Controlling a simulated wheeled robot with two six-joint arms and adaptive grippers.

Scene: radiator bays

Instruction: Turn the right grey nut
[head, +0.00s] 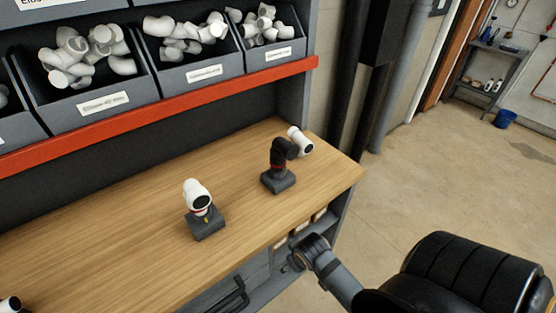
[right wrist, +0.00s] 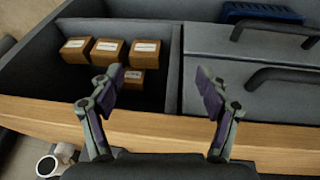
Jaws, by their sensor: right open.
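No grey nut shows in either view. My right gripper (right wrist: 160,90) is open and empty in the right wrist view, its two fingers wide apart over the wooden edge and the open storage compartments. In the head view a grey part of my right arm (head: 318,255) shows by the front right corner of the bench, and I cannot make out its fingers there. My left gripper is not in view.
Bins (head: 205,72) of white pipe fittings stand above a red rail (head: 170,112). Small cardboard boxes (right wrist: 110,50) sit in a compartment. Open floor (head: 450,165) lies right.

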